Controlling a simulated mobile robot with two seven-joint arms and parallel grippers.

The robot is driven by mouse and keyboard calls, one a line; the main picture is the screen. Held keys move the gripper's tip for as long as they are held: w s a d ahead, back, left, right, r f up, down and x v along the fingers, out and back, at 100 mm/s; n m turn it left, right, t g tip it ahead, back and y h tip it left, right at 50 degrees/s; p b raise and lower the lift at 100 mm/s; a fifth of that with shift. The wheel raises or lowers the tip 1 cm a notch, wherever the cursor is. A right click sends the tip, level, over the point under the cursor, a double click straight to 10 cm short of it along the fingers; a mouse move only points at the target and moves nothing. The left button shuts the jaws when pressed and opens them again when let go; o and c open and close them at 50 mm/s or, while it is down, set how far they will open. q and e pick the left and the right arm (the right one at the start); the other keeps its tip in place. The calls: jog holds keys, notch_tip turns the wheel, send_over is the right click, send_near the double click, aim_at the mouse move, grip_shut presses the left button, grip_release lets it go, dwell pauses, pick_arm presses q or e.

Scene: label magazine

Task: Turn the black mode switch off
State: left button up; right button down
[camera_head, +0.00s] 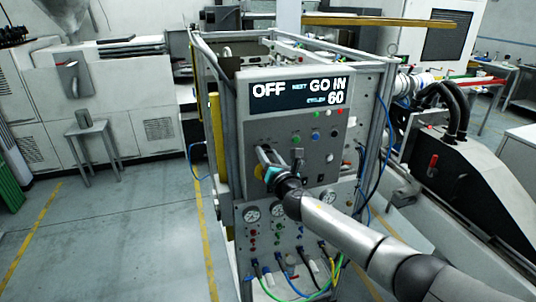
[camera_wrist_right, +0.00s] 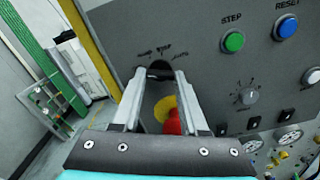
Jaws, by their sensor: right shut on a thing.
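The control panel (camera_head: 330,125) stands in the middle of the head view, on the front of a metal-framed machine. My right gripper (camera_head: 264,152) reaches its left part from the lower right. In the right wrist view, the fingertips of my right gripper (camera_wrist_right: 158,76) are shut on the black mode switch (camera_wrist_right: 160,73), one finger on each side. Small labels sit above the switch, too blurred to read surely. The switch's exact angle is hard to tell. The display (camera_head: 298,93) above reads "OFF", "GO IN" and "60". My left gripper is in neither view.
A red button on a yellow disc (camera_wrist_right: 160,106) sits just below the switch, between my fingers in the wrist view. To its right are a green STEP button (camera_wrist_right: 233,41), a blue RESET button (camera_wrist_right: 286,27) and a grey dial (camera_wrist_right: 247,96). Gauges and cables lie below.

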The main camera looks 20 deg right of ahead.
dwell(0.4)
jog(key=shift+c, duration=2.2)
grip_release()
jog(key=shift+s, duration=0.45)
jog(key=s+p, duration=0.1)
jog(key=s, duration=1.3)
jog(key=shift+s+d, duration=0.2)
jog(key=shift+d, duration=0.05)
